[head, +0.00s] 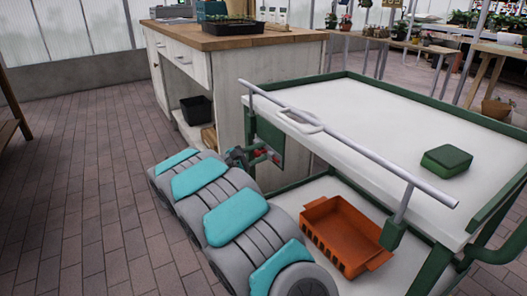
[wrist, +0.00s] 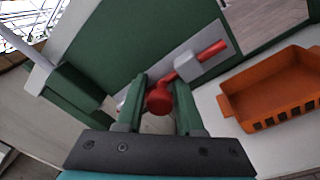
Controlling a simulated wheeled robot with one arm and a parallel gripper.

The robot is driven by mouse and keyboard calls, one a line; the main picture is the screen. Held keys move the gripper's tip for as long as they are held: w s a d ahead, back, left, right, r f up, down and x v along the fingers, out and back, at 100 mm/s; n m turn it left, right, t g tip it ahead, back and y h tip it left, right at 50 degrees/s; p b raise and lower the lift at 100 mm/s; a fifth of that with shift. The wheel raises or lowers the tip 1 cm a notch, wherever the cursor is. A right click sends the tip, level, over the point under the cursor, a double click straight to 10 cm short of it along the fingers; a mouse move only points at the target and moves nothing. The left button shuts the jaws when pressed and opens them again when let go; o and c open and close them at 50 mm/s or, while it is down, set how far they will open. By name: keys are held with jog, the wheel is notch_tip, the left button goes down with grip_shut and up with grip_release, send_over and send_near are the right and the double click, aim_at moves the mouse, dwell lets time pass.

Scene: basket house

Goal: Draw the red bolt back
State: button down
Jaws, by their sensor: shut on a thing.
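The red bolt (wrist: 207,52) is a thin rod with a round knob, running diagonally through a grey bracket (wrist: 187,66) on a green panel (wrist: 150,38) in the wrist view. Its tip sticks out at the upper right of the bracket. My gripper (wrist: 160,92) has its two green fingers on either side of the knob and is shut on it. In the head view my gripper (head: 258,154) is at the cart's left end, by the green panel (head: 270,138). Only a small bit of red shows there; the bolt is mostly hidden.
The white cart (head: 400,115) has a grey push rail (head: 365,150) and a green box (head: 446,159) on top. An orange crate (head: 345,233) sits on its lower shelf. A wooden-topped cabinet (head: 235,38) stands behind. The brick floor at left is clear.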

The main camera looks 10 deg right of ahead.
jog(key=shift+s+d+f, duration=0.1)
jog(key=shift+s+f, duration=0.05)
jog(key=c, duration=0.7)
grip_release()
jog(key=shift+o, duration=0.2)
jog(key=v, duration=0.8)
